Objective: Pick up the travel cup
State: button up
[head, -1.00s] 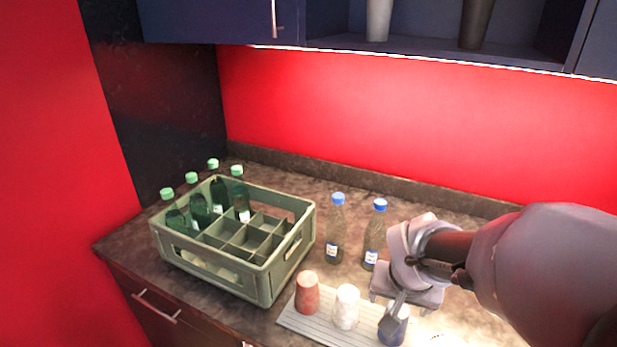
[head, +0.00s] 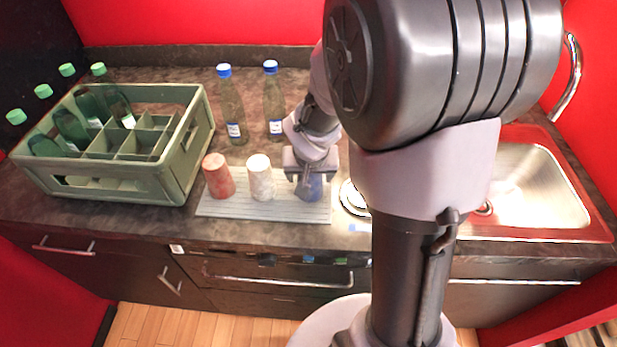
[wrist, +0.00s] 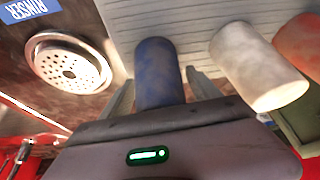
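Three travel-style cups stand upside down in a row on a pale ribbed mat (head: 232,208): a red one (head: 218,177), a white one (head: 260,178) and a dark blue one (head: 312,188). I cannot tell from looks which one the task calls the travel cup. My gripper (wrist: 162,90) is at the blue cup, which also shows in the wrist view (wrist: 159,70). Its two fingers are spread, one on each side of the cup, with a gap visible on both sides. The white cup (wrist: 257,66) stands close beside one finger. In the head view my gripper partly hides the blue cup.
A green crate (head: 190,160) with several green-capped bottles stands at the left. Two blue-capped bottles (head: 230,105) (head: 274,100) stand behind the cups. A round metal rinser (wrist: 72,65) lies beside the mat, and a sink (head: 535,185) is at the right.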

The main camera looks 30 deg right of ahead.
jog(key=c, duration=1.3)
